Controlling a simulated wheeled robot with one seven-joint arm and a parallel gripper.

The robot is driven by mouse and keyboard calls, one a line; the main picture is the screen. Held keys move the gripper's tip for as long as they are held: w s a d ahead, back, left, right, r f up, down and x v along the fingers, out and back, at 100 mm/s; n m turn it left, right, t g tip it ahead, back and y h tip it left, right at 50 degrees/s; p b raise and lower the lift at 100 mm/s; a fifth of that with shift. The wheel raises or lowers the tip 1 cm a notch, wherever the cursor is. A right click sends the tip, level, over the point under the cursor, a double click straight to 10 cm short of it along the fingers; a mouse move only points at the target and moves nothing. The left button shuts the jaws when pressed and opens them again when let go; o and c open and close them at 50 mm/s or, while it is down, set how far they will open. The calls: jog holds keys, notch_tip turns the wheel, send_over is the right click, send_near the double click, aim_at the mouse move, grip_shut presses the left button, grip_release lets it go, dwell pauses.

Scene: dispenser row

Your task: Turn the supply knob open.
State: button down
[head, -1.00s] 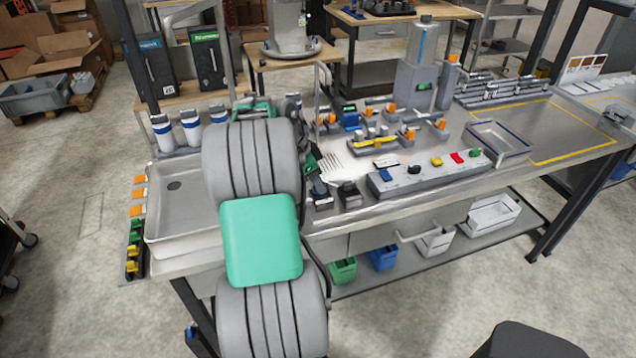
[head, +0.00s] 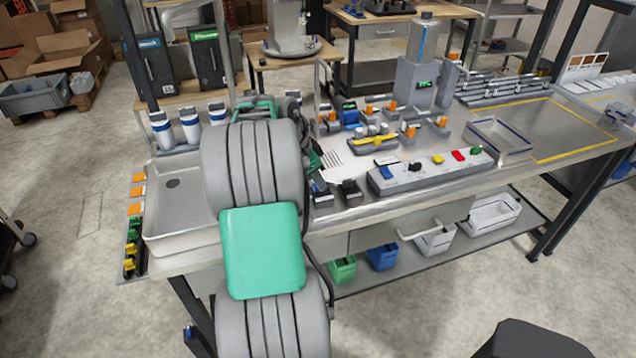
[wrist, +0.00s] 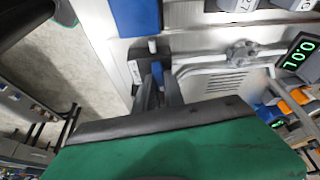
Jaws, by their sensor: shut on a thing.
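My gripper (wrist: 160,90) points down at the back left of the steel bench, its dark fingers close together in the wrist view. Between them is a narrow blue knob (wrist: 157,70), which the fingers appear to hold. It sits beside a pale plate with a small dark mark (wrist: 135,72). My wrist housing covers the lower part of that view. In the head view my arm hides the knob and the fingertips. How far the knob is turned cannot be told.
A grey round fitting on a pipe (wrist: 240,52) and a lit green display (wrist: 299,50) are right of the fingers. A blue block (wrist: 135,15) is close above.

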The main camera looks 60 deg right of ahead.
jog(key=n+b, duration=0.1)
jog(key=n, duration=0.1)
jog(key=n+t+b, duration=0.1)
jog(key=n+b, duration=0.1)
jog(key=shift+s+f+h, duration=0.15)
jog(key=shift+h, duration=0.25)
jog(key=n+t+b, duration=0.2)
jog(key=n, duration=0.2)
jog(key=shift+s+n+b, duration=0.15)
jog(key=shift+n+b, duration=0.15)
jog(key=shift+n, duration=0.1)
jog(key=n+t, duration=0.1)
jog(key=n, duration=0.2)
jog(key=shift+s+n+t+b, duration=0.1)
jog(key=shift+n+t+b, duration=0.2)
jog(key=shift+r+n+t+y, duration=0.1)
jog(key=shift+n+t+y, duration=0.2)
jog(key=shift+n, duration=0.65)
jog(key=shift+r+n+t+y, duration=0.1)
jog(key=shift+n+t+y, duration=0.15)
jog(key=shift+n, duration=0.7)
jog(key=c, duration=1.4)
grip_release()
jog(key=shift+c, duration=0.2)
jog(key=v, duration=0.7)
jog(key=shift+s+r, duration=0.2)
jog(key=shift+r, duration=0.1)
